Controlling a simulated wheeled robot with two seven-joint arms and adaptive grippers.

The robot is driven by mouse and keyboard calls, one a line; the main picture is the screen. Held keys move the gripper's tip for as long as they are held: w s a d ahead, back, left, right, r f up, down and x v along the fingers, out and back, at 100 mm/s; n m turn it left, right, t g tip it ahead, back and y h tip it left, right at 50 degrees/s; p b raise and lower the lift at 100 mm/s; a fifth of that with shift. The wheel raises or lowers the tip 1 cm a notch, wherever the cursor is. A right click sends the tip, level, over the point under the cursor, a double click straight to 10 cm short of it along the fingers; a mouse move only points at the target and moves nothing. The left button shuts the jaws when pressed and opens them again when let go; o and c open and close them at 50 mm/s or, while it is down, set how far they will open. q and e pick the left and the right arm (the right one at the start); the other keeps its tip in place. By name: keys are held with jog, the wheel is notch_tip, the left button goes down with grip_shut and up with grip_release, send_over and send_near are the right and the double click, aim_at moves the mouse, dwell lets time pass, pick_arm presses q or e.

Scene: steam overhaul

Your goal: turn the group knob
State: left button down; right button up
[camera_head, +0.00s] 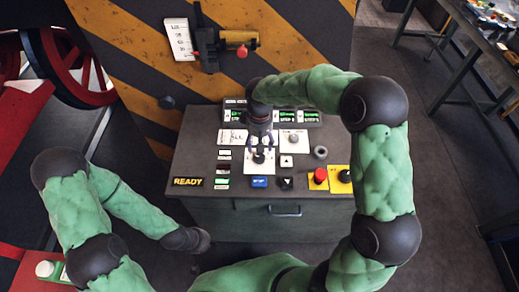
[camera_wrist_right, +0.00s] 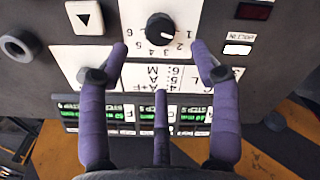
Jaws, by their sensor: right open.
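The group knob (camera_wrist_right: 160,28) is a round black dial on a white plate with numbers around it, near the top of the right wrist view. In the head view the right gripper (camera_head: 261,146) points down over the knob. My left gripper (camera_head: 198,241) is low at the left, before the console; its fingers cannot be made out.
The console (camera_head: 190,150) also carries a red button (camera_head: 320,175), a black knob on yellow (camera_head: 345,176), a grey ring (camera_head: 320,152), a blue button (camera_head: 259,182) and a READY sign (camera_head: 187,182). A lever (camera_head: 238,42) stands behind. Red wheels (camera_head: 75,65) are at left.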

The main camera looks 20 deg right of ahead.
jog(key=shift+r, duration=1.9)
